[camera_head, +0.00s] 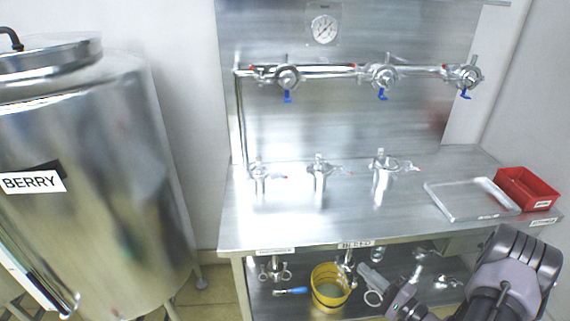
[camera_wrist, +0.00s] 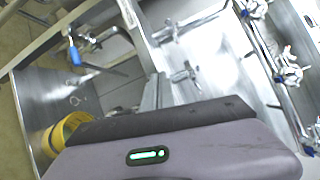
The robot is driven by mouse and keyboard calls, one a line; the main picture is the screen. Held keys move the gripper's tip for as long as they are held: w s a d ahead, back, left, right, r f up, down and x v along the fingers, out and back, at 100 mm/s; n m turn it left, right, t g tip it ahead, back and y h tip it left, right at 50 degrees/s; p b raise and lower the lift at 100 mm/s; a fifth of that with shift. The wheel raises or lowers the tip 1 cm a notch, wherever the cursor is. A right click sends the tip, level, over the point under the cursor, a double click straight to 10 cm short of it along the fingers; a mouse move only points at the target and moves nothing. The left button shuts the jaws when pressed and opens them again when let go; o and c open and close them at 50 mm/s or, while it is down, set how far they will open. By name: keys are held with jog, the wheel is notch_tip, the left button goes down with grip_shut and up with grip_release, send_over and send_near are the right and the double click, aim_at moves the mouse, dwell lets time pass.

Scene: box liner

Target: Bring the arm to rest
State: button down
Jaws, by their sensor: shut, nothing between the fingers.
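My arm (camera_head: 515,265) reaches in from the bottom right of the head view, in front of the right end of the steel bench. In the wrist view, the grey-purple body of my gripper fills the bottom, with a lit green indicator. The fingers of my gripper (camera_wrist: 156,92) show just above that body, close together and shut with nothing between them.
The steel bench (camera_head: 300,215) carries several metal valve fittings, a shallow metal tray (camera_head: 455,212) and a red bin (camera_head: 528,188). A yellow bucket (camera_head: 330,288) stands on the lower shelf. A large BERRY tank (camera_head: 90,220) is at left. Pipe valves (camera_head: 383,76) line the back panel.

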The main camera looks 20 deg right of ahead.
jog(key=s+a+r+n+g+y, duration=0.1)
jog(key=a+r+n+g+y, duration=0.2)
jog(key=a+r+n+g, duration=0.45)
jog(key=s+a+r+n+g+y, duration=0.1)
jog(key=a+r+n+g+y, duration=0.3)
jog(key=a+r, duration=0.75)
jog(key=s+a+r+h, duration=0.4)
jog(key=s+h, duration=0.1)
jog(key=s, duration=0.1)
jog(key=s+a+r+h, duration=0.4)
jog(key=s+a+h, duration=0.1)
jog(key=s+h, duration=0.1)
jog(key=shift+s+n, duration=0.35)
jog(key=shift+s, duration=0.35)
